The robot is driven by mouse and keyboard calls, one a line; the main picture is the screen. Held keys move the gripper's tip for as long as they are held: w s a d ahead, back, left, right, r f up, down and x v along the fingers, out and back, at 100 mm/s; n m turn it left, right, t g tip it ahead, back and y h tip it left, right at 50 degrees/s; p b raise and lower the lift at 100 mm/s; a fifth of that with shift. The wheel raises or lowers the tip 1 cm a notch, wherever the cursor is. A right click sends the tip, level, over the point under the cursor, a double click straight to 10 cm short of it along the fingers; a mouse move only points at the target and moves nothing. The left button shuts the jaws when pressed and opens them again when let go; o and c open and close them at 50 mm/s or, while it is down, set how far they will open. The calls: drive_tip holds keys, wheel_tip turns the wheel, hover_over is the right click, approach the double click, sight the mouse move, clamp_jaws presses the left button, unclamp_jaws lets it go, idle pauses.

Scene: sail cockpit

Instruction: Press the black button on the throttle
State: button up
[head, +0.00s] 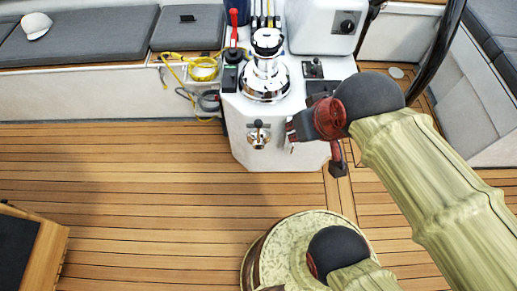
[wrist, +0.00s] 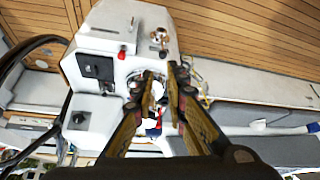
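The throttle (head: 258,135) is a chrome fitting with a short black-topped lever on the front of the white console. In the wrist view the throttle (wrist: 160,36) shows upside down, beyond the fingertips. Its black button is too small to make out clearly. My gripper (head: 290,132) is just right of the throttle in the head view, apart from it in the picture. In the wrist view my gripper (wrist: 164,76) has its two fingers apart with a gap between them and nothing held.
A chrome winch (head: 266,75) stands on the console (head: 285,155). A red knob (wrist: 122,52) is beside the throttle. A black wheel rim (head: 438,45) is at the right. Yellow rope (head: 203,70) hangs at the left. The wooden deck (head: 150,190) in front is largely clear.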

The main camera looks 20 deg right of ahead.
clamp_jaws()
idle(1.2)
